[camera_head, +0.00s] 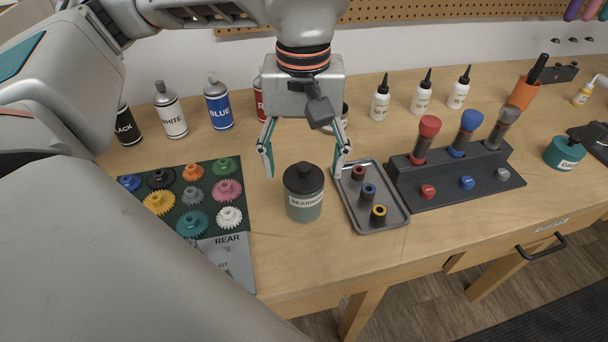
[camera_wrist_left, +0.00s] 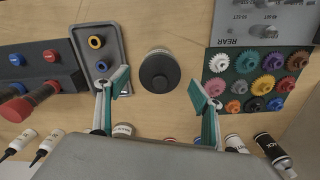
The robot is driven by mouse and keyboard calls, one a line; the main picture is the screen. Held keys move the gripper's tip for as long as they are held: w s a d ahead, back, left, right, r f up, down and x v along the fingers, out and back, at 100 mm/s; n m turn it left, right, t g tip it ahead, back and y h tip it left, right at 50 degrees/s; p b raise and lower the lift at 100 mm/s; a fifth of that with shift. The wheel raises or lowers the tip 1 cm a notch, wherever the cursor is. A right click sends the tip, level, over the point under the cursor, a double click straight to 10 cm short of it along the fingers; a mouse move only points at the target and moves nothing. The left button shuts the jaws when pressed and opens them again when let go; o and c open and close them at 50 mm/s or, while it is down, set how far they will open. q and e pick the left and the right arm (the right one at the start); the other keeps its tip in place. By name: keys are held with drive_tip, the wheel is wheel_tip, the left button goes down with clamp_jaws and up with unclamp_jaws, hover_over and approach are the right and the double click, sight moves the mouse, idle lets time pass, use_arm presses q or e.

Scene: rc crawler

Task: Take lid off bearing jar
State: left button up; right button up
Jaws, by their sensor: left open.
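The bearing jar (camera_head: 304,206) is a grey-green jar with a white label reading BEARING. It stands upright on the table in the head view. My left gripper (camera_head: 305,172) is open and empty, pointing down. Its two fingers are spread wider than the lid, above and a little behind it. In the left wrist view the lid lies ahead of the fingertips (camera_wrist_left: 160,84), apart from both. My right gripper is not in view.
A grey tray (camera_head: 396,219) with several small bearings stands close right of the jar. A mat of coloured gears (camera_head: 210,166) lies to the left. Spray cans (camera_head: 218,104) and small bottles (camera_head: 380,100) stand behind. A black tool holder (camera_head: 455,182) is farther right.

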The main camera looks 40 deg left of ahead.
use_arm(q)
drive_tip(key=shift+f, duration=0.5)
drive_tip(key=c, duration=1)
